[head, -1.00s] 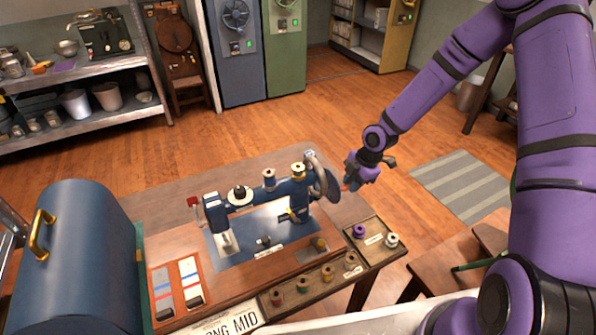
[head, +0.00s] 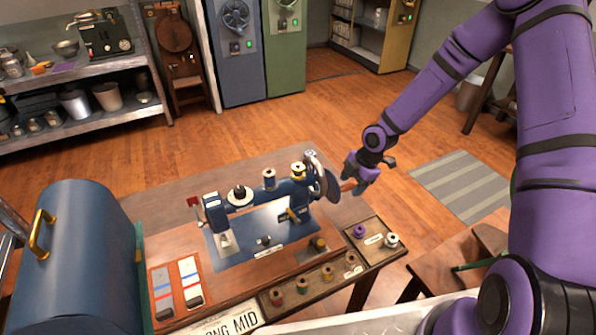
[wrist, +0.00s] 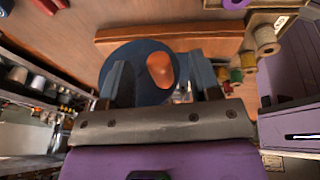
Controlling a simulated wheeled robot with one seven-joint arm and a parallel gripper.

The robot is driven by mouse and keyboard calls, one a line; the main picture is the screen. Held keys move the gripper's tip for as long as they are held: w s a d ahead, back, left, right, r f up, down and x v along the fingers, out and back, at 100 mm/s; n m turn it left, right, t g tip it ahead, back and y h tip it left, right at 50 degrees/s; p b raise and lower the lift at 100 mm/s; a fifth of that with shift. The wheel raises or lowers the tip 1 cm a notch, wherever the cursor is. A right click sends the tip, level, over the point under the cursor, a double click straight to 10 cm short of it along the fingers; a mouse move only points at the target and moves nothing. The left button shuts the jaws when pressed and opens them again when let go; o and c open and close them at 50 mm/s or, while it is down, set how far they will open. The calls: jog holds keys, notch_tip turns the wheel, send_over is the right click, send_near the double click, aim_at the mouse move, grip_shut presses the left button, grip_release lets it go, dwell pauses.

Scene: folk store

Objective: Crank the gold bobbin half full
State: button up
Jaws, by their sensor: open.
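The blue sewing machine (head: 240,200) stands on the wooden table, its blue handwheel (head: 326,183) at the right end. A bobbin with gold colouring (head: 298,168) sits on top of the machine near the wheel; its fill is too small to judge. A reddish-brown crank knob (head: 348,186) sticks out from the wheel toward my gripper (head: 366,168). In the wrist view the knob (wrist: 160,69) shows between the two open fingers of my gripper (wrist: 163,78), in front of the wheel (wrist: 112,72). I cannot tell whether either finger touches it.
A wooden tray of spools (head: 366,258) lies at the table's front right. Two striped cards (head: 162,292) lie at the front left. A large blue drum-shaped case (head: 80,250) stands at the left. The floor beyond the table is clear.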

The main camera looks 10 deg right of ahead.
jog(key=shift+r, duration=0.1)
jog(key=v, duration=0.8)
jog(key=shift+r, duration=0.4)
jog(key=shift+d, duration=0.15)
dwell(0.5)
jog(key=s+d+r+m+h, duration=0.15)
jog(key=s+r+m, duration=0.25)
jog(key=r, duration=0.4)
jog(key=s+d+r+m+t+h, duration=0.1)
jog(key=s+r+m+h, duration=0.2)
jog(key=r, duration=0.4)
jog(key=s+d+r+m+h, duration=0.1)
jog(key=s+r+m, duration=0.3)
jog(key=r, duration=0.4)
jog(key=s+r+m+t+y, duration=0.1)
jog(key=s+r+m, duration=0.4)
jog(key=s, duration=0.4)
jog(key=s+a+r+m+t+y, duration=0.1)
jog(key=s+r+m, duration=0.4)
jog(key=s, duration=0.5)
jog(key=shift+a+r+m+t, duration=0.35)
jog(key=shift+r+t, duration=0.35)
jog(key=shift+r, duration=0.3)
